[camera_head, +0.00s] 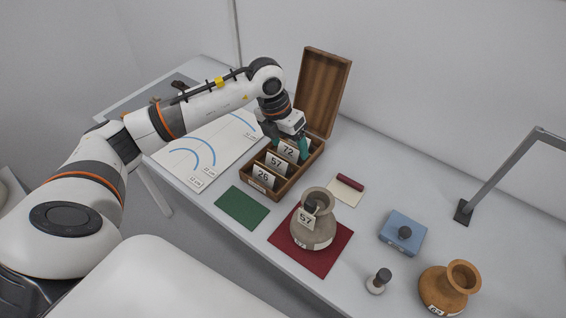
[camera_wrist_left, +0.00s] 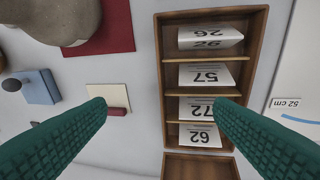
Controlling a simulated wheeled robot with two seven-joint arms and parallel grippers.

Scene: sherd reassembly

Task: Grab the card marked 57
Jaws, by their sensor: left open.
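The white card marked 57 (camera_head: 277,163) stands in the wooden card box (camera_head: 263,189), between the cards marked 26 (camera_head: 264,175) and 72 (camera_head: 288,150). In the left wrist view the 57 card (camera_wrist_left: 206,75) shows whole and upside down. My left gripper (camera_head: 289,138) is open over the rear of the box, and its teal fingers hold nothing. In the left wrist view the right-hand fingertip overlaps the edge of the 72 card (camera_wrist_left: 200,109); the other finger is outside the box. My right gripper is not in view.
A grey-brown vase (camera_head: 312,232) with a 57 tag stands on a red mat (camera_head: 327,262). The box's raised lid (camera_head: 322,90) is behind my gripper. A green mat (camera_head: 242,208), blue block (camera_head: 402,233) and orange pot (camera_head: 444,293) lie around.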

